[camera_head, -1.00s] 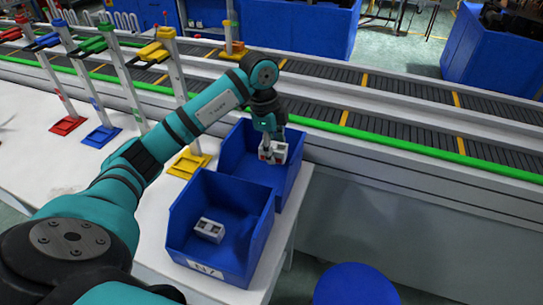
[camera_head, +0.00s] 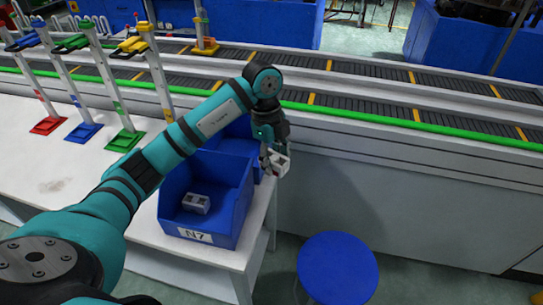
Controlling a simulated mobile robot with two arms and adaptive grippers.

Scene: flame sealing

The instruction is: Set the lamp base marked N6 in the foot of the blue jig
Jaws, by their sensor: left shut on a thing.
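My left gripper (camera_head: 270,163) is shut on a small white-grey lamp base (camera_head: 281,167). It holds the base in the air by the right side of the rear bin, near the table's right edge. I cannot read a mark on the held base. The blue jig's foot (camera_head: 84,132) is on the table at the left, between the red and green feet, with a tall grey post above it. The foot looks empty. Another lamp base (camera_head: 196,203) lies in the front blue bin (camera_head: 174,190), labelled N7. My right gripper is not in view.
The rear blue bin (camera_head: 238,146) is partly behind my arm. The red foot (camera_head: 48,125) and green foot (camera_head: 122,141) flank the blue one. A yellow-topped post (camera_head: 160,80) is partly hidden by my arm. A conveyor runs behind; a blue stool (camera_head: 337,268) stands right.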

